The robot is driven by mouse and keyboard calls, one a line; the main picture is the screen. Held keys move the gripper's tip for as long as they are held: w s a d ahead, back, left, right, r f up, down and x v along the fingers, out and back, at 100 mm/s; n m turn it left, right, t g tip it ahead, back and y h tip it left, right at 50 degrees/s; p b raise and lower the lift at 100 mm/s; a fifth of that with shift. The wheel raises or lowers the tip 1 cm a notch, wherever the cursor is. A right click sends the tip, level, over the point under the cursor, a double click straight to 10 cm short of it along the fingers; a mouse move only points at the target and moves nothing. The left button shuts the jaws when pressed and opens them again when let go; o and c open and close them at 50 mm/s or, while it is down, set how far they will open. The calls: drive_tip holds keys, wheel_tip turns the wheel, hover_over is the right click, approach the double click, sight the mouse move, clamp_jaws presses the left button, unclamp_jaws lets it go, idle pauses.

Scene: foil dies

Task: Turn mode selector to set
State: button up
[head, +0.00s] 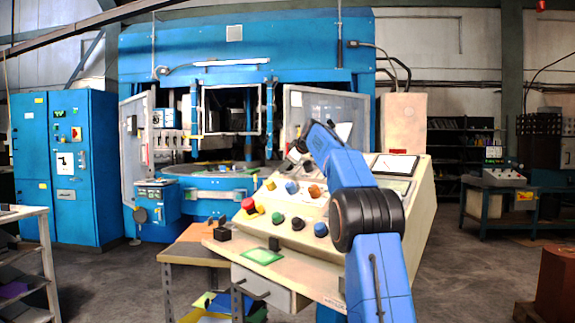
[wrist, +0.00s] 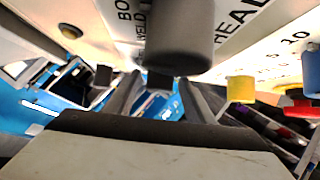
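The sloped cream control console (head: 415,215) stands in the middle of the head view, with coloured buttons and knobs on its face. My blue arm reaches over it, and my gripper is mostly hidden near the console's upper part. In the wrist view my gripper (wrist: 160,82) has its two dark fingers apart. A dark grey cylindrical knob (wrist: 180,35) is close ahead of the fingers, with a small dark tab (wrist: 160,80) below it, seen between the fingertips. I cannot tell if they touch. Partly hidden lettering surrounds the knob; I cannot read a "set" mark or confirm this is the mode selector.
A red button (head: 248,204), a green button (head: 278,217), a black knob (head: 298,223) and a blue button (head: 320,229) stick up from the panel. A yellow button (wrist: 241,89) is right of the fingers in the wrist view. A blue press (head: 240,45) stands behind.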

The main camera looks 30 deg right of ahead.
drive_tip(key=shift+s+r, duration=0.1)
drive_tip(key=v, duration=1.7)
